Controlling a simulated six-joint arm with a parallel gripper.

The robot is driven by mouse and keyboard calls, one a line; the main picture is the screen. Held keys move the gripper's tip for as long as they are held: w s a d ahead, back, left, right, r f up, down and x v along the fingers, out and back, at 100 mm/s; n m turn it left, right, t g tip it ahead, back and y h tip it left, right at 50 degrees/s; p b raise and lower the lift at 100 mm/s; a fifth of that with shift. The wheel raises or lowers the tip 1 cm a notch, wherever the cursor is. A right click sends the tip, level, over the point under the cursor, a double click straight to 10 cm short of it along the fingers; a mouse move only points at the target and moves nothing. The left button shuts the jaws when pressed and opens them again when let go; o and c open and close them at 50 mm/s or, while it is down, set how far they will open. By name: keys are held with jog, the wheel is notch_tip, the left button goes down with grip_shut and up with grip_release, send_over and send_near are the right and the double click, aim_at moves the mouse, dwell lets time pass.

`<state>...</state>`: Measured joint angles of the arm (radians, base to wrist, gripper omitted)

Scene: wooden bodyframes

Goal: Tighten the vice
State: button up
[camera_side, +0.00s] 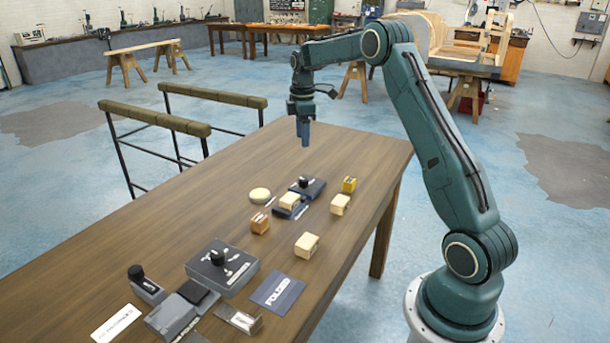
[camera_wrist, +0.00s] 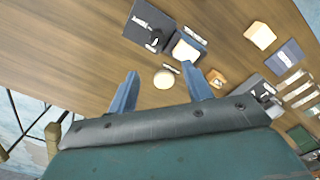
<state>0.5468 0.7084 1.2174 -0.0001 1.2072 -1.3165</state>
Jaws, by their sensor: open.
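The likely vice (camera_side: 315,187) is a small dark blue-grey device with a black knob (camera_side: 303,182), lying on the wooden table. A pale wooden block (camera_side: 289,201) sits at its near-left end; I cannot tell whether it is clamped. In the wrist view, the vice (camera_wrist: 141,20) is at the top, with its block (camera_wrist: 186,48) beside it. My gripper (camera_side: 304,136) points down above the far part of the table, clear of the vice. Its blue fingers are apart and empty in the wrist view (camera_wrist: 159,72).
A dark box with a knob (camera_side: 235,267) and a blue plate (camera_side: 277,292) are nearer. The table's far end (camera_side: 350,140) is clear.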

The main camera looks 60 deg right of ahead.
aim_at(304, 179)
jog(key=shift+d+f, duration=0.4)
jog(key=shift+d, duration=0.05)
jog(key=shift+f, duration=0.1)
jog(key=shift+f, duration=6.8)
jog(key=c, duration=1)
